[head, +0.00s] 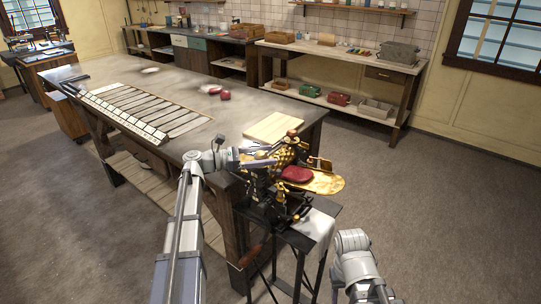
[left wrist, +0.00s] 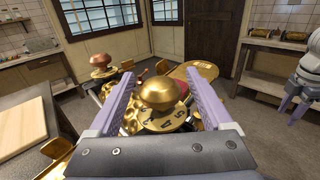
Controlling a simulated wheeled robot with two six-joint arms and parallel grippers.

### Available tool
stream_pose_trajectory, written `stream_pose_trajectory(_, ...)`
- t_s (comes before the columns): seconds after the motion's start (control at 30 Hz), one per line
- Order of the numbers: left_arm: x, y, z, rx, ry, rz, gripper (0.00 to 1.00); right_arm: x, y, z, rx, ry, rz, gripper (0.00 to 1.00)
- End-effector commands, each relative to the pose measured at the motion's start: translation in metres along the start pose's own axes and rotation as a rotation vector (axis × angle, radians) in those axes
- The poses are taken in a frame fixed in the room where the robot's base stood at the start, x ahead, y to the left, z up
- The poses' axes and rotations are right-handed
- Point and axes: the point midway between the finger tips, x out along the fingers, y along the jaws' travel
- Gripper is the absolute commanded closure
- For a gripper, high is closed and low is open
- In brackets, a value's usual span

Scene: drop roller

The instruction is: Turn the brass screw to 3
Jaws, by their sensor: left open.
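The brass screw has a round brass knob (left wrist: 159,91) above a brass dial with dark number marks. A 5 and a 4 seem readable on the dial's near side; other marks are small or covered, and I cannot tell the setting. My left gripper (left wrist: 160,77) is open, with one lavender finger on each side of the knob and visible gaps between. In the head view my left gripper (head: 266,156) is at the dark and brass press (head: 282,190), where the screw is too small to make out. My right arm shows at the lower right; its gripper is out of frame.
A long workbench (head: 130,72) stands to the left, with a pale wooden board (head: 272,127) at its near end. A copper-topped knob (left wrist: 101,60) stands beyond the screw. A dark red pad (head: 297,174) lies by the press's gold plate (head: 327,184). Open floor lies to the right.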

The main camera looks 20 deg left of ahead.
Motion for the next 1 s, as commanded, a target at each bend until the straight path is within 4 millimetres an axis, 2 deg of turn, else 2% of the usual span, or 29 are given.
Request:
stream_pose_trajectory(0.2, 0.016, 0.000, 0.000, 0.000, 0.000, 0.000, 0.17, 0.000, 0.000, 0.000, 0.000, 0.000, 0.000, 0.50)
stream_pose_trajectory(0.5, 0.017, 0.000, 0.000, 0.000, 0.000, 0.000, 0.18, 0.000, 0.000, 0.000, 0.000, 0.000, 0.000, 0.50)
stream_pose_trajectory(1.0, 0.017, 0.000, 0.000, 0.000, 0.000, 0.000, 0.74, 0.000, 0.000, 0.000, 0.000, 0.000, 0.000, 0.50)
